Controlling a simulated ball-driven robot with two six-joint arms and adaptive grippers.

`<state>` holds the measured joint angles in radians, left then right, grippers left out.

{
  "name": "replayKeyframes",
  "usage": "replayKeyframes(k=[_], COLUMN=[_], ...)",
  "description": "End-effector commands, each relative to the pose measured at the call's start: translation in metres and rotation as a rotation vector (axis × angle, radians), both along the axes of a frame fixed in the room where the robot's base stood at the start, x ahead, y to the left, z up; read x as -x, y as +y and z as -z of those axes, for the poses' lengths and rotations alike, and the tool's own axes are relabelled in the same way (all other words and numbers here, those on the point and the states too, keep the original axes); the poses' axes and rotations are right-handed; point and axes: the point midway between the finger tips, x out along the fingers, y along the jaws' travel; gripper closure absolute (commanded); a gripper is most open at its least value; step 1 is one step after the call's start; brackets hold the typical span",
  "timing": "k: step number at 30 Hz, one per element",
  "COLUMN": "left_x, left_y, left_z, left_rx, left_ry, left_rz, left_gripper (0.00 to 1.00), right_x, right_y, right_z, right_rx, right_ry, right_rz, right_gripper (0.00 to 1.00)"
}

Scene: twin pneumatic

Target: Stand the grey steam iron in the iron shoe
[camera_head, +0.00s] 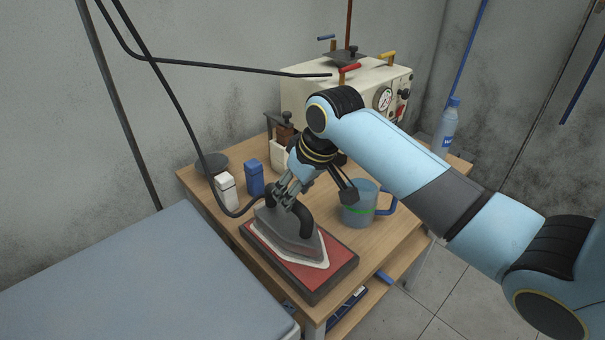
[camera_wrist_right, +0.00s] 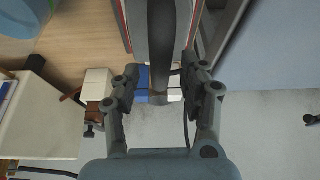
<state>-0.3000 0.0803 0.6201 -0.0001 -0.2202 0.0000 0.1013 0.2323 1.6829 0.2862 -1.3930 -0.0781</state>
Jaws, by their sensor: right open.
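The grey steam iron (camera_head: 284,234) lies sole-down on a red pad with a dark rim (camera_head: 326,277), near the table's front corner. The pad may be the iron shoe; I cannot tell for certain. My right gripper (camera_head: 287,192) is open at the iron's dark handle, above its rear end. In the right wrist view the handle (camera_wrist_right: 161,55) runs between the two fingers (camera_wrist_right: 160,88), with gaps seen on both sides. Part of the handle is hidden by the gripper in the head view. My left gripper is not in view.
A blue-grey mug (camera_head: 357,212) stands right of the iron. White (camera_head: 227,191) and blue (camera_head: 254,178) containers stand behind it. A cream machine (camera_head: 370,88) is at the back. A black cord leads down to the iron. A blue-grey padded board (camera_head: 140,280) is at front left.

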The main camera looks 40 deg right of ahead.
Motion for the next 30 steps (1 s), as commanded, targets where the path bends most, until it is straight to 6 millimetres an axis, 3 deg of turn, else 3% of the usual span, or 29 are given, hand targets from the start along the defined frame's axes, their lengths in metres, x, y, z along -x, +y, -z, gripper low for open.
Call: replayKeyframes(k=[6,12,30], left_x=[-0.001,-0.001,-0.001], left_y=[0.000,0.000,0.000], left_z=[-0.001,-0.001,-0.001], left_rx=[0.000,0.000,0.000], left_ry=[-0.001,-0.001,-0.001], left_rz=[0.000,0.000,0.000], left_gripper=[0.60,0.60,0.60], right_x=[0.018,0.027,0.029], right_y=[-0.003,-0.005,-0.004], right_z=[-0.046,-0.069,-0.073], right_rx=[0.003,0.000,-0.001], right_ry=[-0.003,-0.001,0.000], right_rz=[-0.002,-0.001,0.000], right_gripper=[0.56,0.56,0.56])
